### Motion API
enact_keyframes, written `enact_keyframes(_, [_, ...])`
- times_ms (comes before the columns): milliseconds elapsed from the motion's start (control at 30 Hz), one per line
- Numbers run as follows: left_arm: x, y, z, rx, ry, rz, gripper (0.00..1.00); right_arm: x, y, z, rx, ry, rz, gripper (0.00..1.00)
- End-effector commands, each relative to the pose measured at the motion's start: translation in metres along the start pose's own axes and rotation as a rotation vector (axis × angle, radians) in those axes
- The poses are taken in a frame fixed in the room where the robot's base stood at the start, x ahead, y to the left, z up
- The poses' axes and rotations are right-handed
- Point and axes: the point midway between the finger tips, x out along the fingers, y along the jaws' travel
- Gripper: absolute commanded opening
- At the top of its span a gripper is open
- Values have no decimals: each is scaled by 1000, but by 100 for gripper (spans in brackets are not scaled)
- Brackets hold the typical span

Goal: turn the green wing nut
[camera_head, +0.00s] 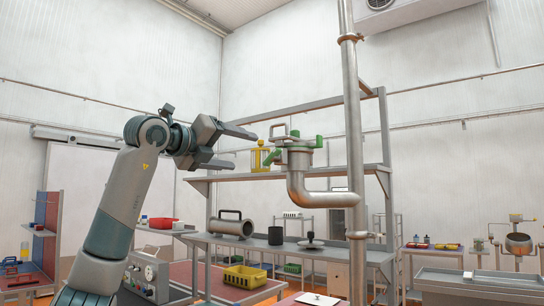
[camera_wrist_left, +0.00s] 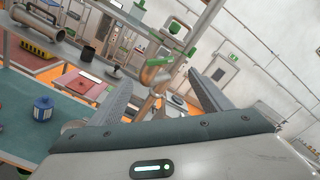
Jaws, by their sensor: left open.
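A pipe fitting with a capped top (camera_head: 296,158) sits on the upturned end of a grey elbow pipe. Green parts show on it: a wing nut (camera_head: 272,155) on its left side and more green at its top (camera_head: 318,141). My left gripper (camera_head: 245,150) is open and empty, left of the fitting, its jaws facing it with a gap. In the left wrist view, green parts (camera_wrist_left: 157,62) show beyond and between the open fingers (camera_wrist_left: 160,78), above an orange-brown pipe piece. I cannot tell there which one is the wing nut. My right gripper is not in view.
A vertical pipe (camera_head: 352,150) stands just right of the fitting. A shelf rack (camera_head: 225,176) stands behind, with a yellow-framed object (camera_head: 260,158) on its upper shelf. A flanged cylinder (camera_head: 231,226) lies lower. A yellow crate (camera_head: 245,277) stands below. The air between gripper and fitting looks clear.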

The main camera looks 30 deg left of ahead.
Motion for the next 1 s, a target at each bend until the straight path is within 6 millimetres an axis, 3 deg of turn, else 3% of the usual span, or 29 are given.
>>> enact_keyframes(33, [8,-2,1,0,3,2,72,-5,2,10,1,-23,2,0])
enact_keyframes(167, [31,-3,1,0,4,0,72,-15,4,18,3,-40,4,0])
enact_keyframes(600, [110,-3,2,-1,4,0,72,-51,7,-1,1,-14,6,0])
enact_keyframes(800, [136,-3,1,0,3,0,72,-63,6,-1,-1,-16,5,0])
enact_keyframes(1000, [147,-1,0,2,2,0,72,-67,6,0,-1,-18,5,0])
